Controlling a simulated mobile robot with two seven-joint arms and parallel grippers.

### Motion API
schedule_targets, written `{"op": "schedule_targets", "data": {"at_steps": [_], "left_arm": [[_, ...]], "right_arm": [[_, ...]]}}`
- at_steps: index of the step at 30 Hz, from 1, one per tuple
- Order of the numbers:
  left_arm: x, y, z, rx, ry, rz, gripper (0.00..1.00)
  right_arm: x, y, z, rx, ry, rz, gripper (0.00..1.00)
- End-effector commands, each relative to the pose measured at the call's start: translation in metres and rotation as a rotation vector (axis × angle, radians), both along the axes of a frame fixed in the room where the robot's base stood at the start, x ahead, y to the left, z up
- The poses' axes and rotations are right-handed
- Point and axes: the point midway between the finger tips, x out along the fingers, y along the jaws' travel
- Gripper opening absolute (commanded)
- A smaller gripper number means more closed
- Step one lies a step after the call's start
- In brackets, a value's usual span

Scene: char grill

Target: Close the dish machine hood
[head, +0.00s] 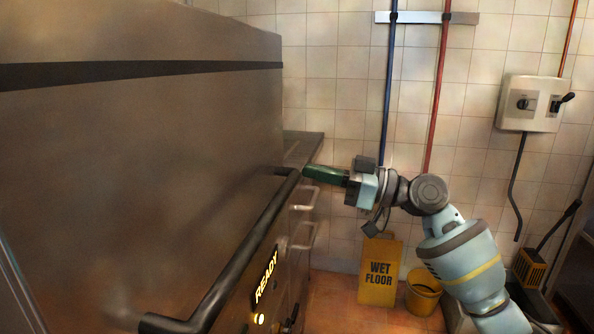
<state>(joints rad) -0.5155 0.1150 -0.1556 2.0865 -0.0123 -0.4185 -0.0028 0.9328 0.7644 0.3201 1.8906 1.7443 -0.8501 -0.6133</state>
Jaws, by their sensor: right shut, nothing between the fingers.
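The dish machine hood (150,150) is a large brushed-steel box with a black stripe, filling the left of the head view. Its dark bar handle (248,243) runs along the front, from near bottom left to the far corner. Below the handle, a lit READY sign (266,276) shows on the machine's front. I cannot tell from this angle how far down the hood is. My right gripper (306,172) has green fingers, shut and empty, pointing left. Their tips are beside the handle's far end; whether they touch it is unclear. My left gripper is not in view.
A yellow wet floor sign (381,272) and a yellow bucket (424,292) stand on the tiled floor below my right arm. Blue (389,80) and red (438,90) poles hang on the back wall, with a switch box (531,103) further right.

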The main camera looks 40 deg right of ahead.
Motion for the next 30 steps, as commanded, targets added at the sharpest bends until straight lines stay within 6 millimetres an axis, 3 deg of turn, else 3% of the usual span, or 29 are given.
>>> {"op": "schedule_targets", "data": {"at_steps": [6,12,26,30], "left_arm": [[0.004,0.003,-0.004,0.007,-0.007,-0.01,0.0],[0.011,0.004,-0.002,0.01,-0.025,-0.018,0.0],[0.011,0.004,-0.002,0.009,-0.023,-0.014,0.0],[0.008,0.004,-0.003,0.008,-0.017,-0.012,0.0]], "right_arm": [[-0.023,-0.018,-0.006,0.0,0.001,-0.001,0.0],[-0.033,-0.025,-0.006,-0.001,-0.001,0.0,0.0],[-0.033,-0.026,-0.006,0.0,0.0,-0.001,0.0],[-0.027,-0.023,-0.032,0.001,0.051,-0.021,0.0]]}}
